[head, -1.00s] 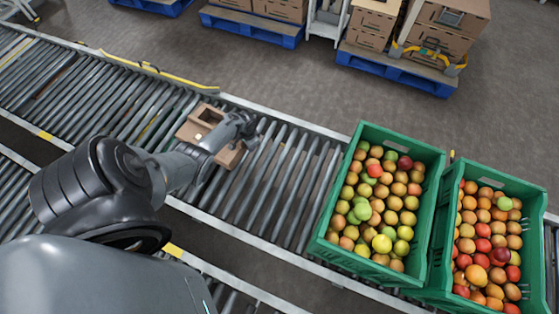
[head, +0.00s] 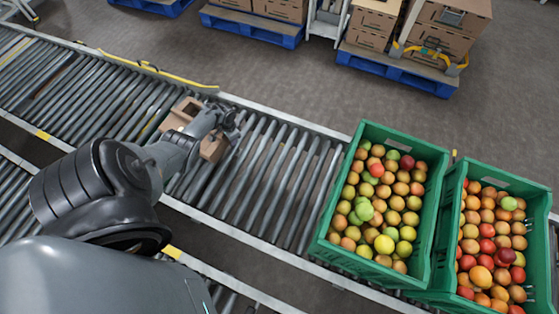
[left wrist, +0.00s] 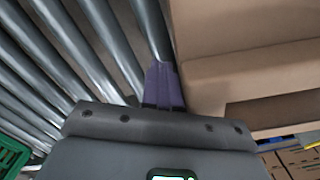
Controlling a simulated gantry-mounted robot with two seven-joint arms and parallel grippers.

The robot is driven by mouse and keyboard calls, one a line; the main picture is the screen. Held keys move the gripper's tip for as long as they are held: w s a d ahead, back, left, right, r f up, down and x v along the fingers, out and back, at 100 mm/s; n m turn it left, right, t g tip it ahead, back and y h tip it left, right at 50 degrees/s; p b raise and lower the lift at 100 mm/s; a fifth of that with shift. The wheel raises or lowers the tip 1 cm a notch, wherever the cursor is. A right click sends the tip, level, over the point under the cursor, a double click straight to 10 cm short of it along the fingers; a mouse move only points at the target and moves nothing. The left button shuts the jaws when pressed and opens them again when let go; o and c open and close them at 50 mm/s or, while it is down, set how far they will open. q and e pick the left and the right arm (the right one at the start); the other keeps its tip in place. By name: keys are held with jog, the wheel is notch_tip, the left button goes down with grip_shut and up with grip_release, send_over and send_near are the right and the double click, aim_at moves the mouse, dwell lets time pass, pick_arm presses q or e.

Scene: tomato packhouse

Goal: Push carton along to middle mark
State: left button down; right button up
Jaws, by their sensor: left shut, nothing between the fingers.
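The brown open carton (head: 212,149) sits on the roller conveyor in the head view, partly hidden by my left arm. In the left wrist view the carton (left wrist: 250,70) fills the upper right. My left gripper (head: 236,124) is shut and empty at the carton's right side. Its purple fingertips (left wrist: 164,86) lie right beside the carton wall and seem to touch it. A thin yellow stripe (head: 148,126) shows across the rollers just left of the carton. Yellow patches mark the near rail, one at left (head: 44,135) and one lower middle (head: 172,251). My right gripper is not in view.
Two green crates of fruit, one nearer (head: 322,226) and one at far right (head: 544,240), stand on the conveyor to the right. Bare rollers (head: 270,180) lie between them and the carton. Rollers to the left are clear. A yellow bar (head: 160,70) runs along the far rail.

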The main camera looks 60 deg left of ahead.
pick_arm(q)
jog(key=shift+a, duration=0.1)
dwell(0.3)
jog(key=shift+s+a+b, duration=0.35)
jog(key=shift+s+a, duration=0.05)
jog(key=shift+a, duration=0.05)
jog(key=s+a+b, duration=0.1)
jog(key=a, duration=0.1)
jog(key=s+a+b, duration=0.1)
jog(key=s+a, duration=0.1)
jog(key=shift+f, duration=0.1)
jog(key=s+a+b, duration=0.2)
jog(key=a, duration=0.1)
jog(key=shift+s+a+b, duration=0.1)
jog(key=shift+s+b, duration=0.25)
jog(key=shift+s+a+b, duration=0.35)
jog(key=shift+s+a, duration=0.1)
jog(key=shift+a, duration=0.15)
